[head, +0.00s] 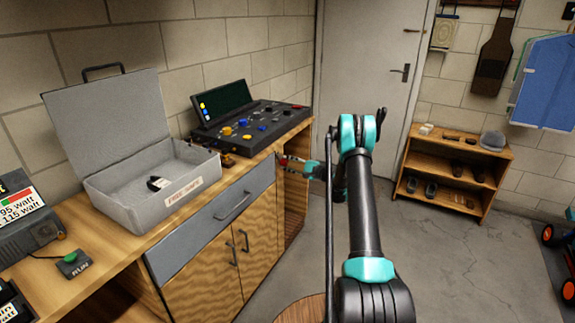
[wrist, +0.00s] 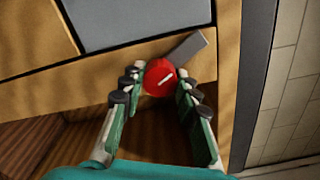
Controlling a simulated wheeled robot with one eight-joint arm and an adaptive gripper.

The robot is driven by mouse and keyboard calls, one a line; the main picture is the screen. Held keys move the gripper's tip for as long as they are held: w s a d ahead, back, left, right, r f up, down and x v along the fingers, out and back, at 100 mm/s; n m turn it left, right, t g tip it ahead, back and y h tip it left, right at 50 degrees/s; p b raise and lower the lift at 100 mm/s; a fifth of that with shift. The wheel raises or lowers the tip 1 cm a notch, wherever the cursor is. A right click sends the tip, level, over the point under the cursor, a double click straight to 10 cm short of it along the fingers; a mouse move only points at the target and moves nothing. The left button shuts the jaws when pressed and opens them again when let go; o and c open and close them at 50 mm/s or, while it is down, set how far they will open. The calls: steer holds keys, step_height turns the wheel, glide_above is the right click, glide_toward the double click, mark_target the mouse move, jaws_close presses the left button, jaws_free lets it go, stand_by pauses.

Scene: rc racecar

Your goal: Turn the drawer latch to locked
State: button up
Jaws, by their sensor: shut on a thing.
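The drawer latch has a round red knob (wrist: 160,77) with a short white line on it, slanting up to the right in the wrist view. A flat grey bar (wrist: 187,48) sticks out from behind the knob toward the upper right. My gripper (wrist: 158,80) is shut on the red knob, one finger on each side. In the head view my gripper (head: 284,161) reaches the cabinet front just right of the drawer, and the latch is mostly hidden there. The grey drawer (head: 218,217) looks closed, and its front also shows in the wrist view (wrist: 130,20).
The wooden workbench (head: 240,165) carries an open grey case (head: 150,200) and a dark control console (head: 250,120). An open shelf space lies below the latch in the wrist view. A shoe rack (head: 455,170) stands by the far wall.

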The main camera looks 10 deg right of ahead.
steer(key=n, duration=1.2)
steer(key=shift+f, duration=0.1)
stand_by(0.6)
steer(key=o, duration=1.2)
steer(key=shift+c, duration=0.2)
steer(key=shift+d, duration=0.1)
steer(key=v, duration=1.2)
